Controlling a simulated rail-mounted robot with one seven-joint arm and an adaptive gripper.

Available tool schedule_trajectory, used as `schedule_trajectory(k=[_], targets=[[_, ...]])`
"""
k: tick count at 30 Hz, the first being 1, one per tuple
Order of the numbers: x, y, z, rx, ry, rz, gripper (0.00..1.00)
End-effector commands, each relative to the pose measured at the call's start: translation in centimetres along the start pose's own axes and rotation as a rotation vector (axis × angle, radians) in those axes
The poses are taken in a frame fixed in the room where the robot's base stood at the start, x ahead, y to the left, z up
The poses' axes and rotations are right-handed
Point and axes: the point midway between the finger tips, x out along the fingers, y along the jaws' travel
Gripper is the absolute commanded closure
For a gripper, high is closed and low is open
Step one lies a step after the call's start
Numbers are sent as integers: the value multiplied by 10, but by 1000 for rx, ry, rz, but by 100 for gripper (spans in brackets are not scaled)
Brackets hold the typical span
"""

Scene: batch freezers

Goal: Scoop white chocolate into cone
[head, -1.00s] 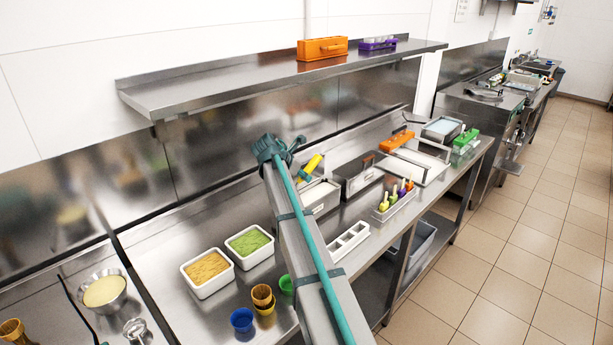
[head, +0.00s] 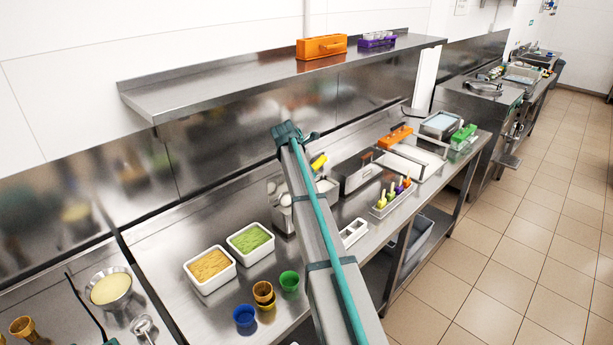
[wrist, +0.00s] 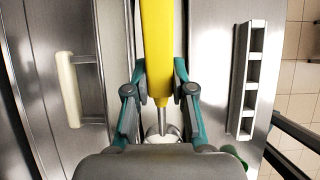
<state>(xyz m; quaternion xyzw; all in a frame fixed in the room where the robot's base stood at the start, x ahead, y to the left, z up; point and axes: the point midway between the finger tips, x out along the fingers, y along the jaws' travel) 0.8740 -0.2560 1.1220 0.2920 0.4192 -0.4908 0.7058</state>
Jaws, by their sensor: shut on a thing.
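My gripper (wrist: 160,88) is shut on the yellow handle (wrist: 157,45) of a scoop in the wrist view. Its metal shaft and end (wrist: 160,132) are partly hidden by the gripper body. A yellow handle end (head: 319,161) also shows beside my arm in the head view, where my arm hides the gripper.
White tubs with orange (head: 209,266) and green (head: 250,239) contents stand on the counter. A compartmented white holder (wrist: 247,75) lies right of my gripper. A pale bar-shaped handle (wrist: 68,88) is at left. A shelf (head: 215,91) runs above the counter.

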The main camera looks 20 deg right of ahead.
Motion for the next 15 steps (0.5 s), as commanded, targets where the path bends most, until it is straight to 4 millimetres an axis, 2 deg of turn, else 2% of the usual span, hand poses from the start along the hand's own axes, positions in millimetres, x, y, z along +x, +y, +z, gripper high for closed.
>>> schedule_trajectory(k=[12, 15], targets=[[-16, 0, 23, 0, -1, 0, 100], [-10, 1, 31, 4, 57, -3, 100]])
